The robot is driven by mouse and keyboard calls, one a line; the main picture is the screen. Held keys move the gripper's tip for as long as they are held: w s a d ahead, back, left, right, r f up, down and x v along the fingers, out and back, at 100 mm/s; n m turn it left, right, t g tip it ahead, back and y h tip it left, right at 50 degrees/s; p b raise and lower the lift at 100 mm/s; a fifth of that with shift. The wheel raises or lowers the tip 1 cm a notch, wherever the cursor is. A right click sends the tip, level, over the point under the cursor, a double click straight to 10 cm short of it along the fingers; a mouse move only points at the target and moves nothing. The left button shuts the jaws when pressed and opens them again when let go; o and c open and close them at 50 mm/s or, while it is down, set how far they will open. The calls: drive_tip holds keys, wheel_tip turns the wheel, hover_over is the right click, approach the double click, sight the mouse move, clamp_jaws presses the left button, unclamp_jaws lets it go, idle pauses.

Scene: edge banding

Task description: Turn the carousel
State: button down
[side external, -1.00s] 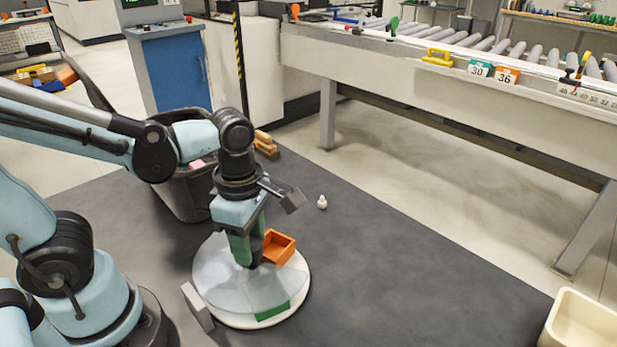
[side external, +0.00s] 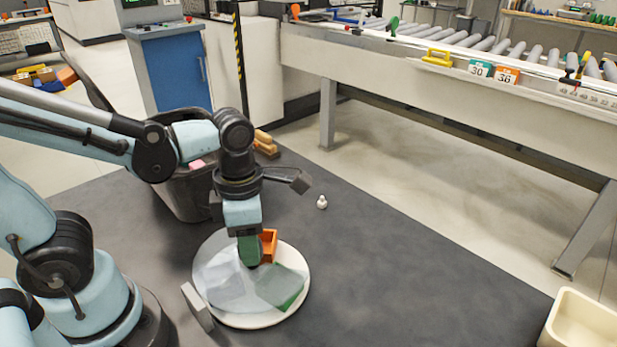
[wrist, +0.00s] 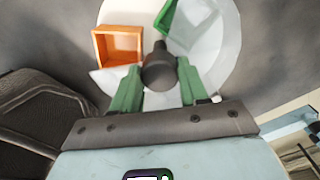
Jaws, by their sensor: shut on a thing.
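The carousel (side external: 258,321) is a round white disc lying flat on the dark mat, with translucent panels on top. An orange open box (side external: 268,245) sits on its far side and a green box (side external: 290,298) on its near right side, partly under a panel. In the wrist view the orange box (wrist: 118,45) is at the upper left, and only part of the green box (wrist: 166,14) shows at the top. My gripper (wrist: 158,78) has its green fingers closed on the dark central knob (wrist: 158,60). In the side view my gripper (side external: 249,263) points down at the carousel's middle and hides the knob.
A grey upright plate (side external: 197,307) stands at the carousel's left edge. A dark bin (side external: 183,195) is behind it. A small white piece (side external: 322,202) stands on the mat to the right. A cream tub (side external: 583,322) is at lower right. The mat between is clear.

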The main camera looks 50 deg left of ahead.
drive_tip(key=shift+n, duration=0.7)
drive_tip(key=shift+a+n, duration=0.1)
drive_tip(key=shift+n, duration=0.5)
drive_tip(key=c, duration=0.6)
unclamp_jaws()
drive_tip(key=shift+r, duration=0.1)
drive_tip(key=shift+r, duration=5.95)
drive_tip(key=shift+c, duration=0.2)
